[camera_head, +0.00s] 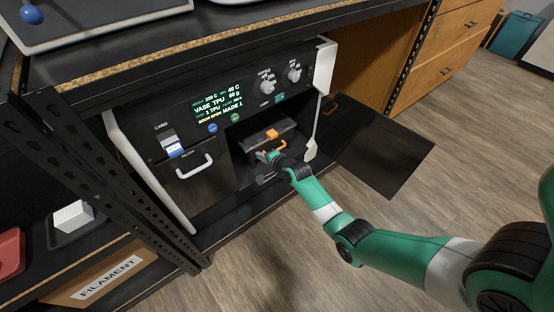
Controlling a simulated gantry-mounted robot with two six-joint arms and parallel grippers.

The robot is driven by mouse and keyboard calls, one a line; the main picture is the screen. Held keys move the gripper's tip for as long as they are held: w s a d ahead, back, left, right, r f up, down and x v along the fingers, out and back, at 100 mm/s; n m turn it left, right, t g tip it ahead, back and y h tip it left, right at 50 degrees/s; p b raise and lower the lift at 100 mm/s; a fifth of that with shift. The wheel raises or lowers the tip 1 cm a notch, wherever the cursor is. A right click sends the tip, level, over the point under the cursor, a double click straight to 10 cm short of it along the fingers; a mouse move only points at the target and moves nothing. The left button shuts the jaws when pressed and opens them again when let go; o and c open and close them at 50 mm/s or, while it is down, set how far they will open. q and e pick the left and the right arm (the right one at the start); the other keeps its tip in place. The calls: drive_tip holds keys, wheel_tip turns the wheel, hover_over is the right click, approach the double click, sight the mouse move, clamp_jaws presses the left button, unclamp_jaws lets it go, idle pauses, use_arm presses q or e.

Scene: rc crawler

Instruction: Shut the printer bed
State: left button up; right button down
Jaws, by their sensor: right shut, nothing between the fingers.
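The printer (212,147) is a black machine with white side edges, sitting inside a shelf. Its dark door (385,150) stands swung open to the right, and its screen (218,103) carries small text. Inside the opening, a dark block with an orange part (271,134) hangs over the grey bed area (246,172). My right gripper (266,166) reaches into the opening from the right, at the front of the bed. It is shut with nothing in it. The gripper hides much of the bed, so I cannot tell how far out it sits or whether they touch. My left gripper is out of view.
A closed drawer with a white handle (195,167) is left of the opening. A black upright post (110,175) stands in front of the printer's left side. A box labelled FILAMENT (106,277) sits low at left. Wooden floor (320,265) is clear in front.

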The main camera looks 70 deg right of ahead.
drive_tip(key=p+v, duration=0.5)
drive_tip(key=v, duration=0.5)
drive_tip(key=shift+a, duration=0.25)
drive_tip(key=shift+s, duration=0.1)
